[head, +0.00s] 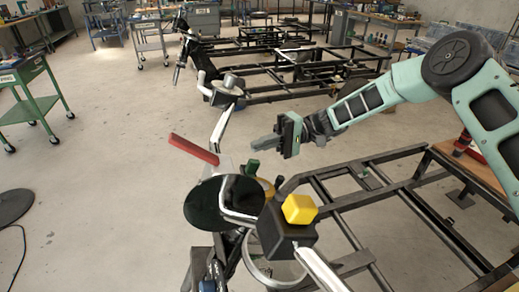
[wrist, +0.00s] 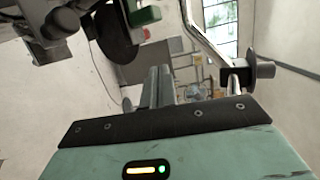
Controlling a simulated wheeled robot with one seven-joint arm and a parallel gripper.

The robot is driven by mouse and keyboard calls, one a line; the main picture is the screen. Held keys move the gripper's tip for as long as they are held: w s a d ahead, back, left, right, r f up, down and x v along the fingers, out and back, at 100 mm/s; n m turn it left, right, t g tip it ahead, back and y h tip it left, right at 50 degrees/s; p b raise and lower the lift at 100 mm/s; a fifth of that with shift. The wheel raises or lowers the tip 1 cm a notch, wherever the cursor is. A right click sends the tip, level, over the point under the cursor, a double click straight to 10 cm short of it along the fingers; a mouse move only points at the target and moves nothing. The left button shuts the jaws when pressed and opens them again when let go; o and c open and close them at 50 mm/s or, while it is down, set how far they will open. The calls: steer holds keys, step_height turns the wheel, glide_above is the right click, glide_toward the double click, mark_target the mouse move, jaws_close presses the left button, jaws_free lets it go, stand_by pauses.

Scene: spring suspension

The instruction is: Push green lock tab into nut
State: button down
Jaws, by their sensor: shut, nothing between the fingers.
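The small green lock tab (head: 253,167) stands among the suspension parts, behind the dark round disc (head: 212,203) in the head view. In the wrist view a green block (wrist: 146,14), apparently the same tab, is at the top, beside a black rounded part. I cannot clearly make out the nut; a brownish round part (head: 266,186) is just below the tab in the head view. My gripper (head: 254,144) is shut and empty, its fingers pointing left, just above the tab in the picture and apart from it. The closed fingers (wrist: 161,78) also show in the wrist view.
A yellow block (head: 299,209) sits on a black block at the front. A bent metal bar (head: 219,125) rises behind. The black frame (head: 400,200) extends right. Open floor lies to the left.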

steer(key=b+v, duration=0.1)
steer(key=v, duration=0.7)
steer(key=shift+d+b, duration=0.35)
steer(key=shift+b, duration=0.05)
steer(key=shift+r, duration=0.1)
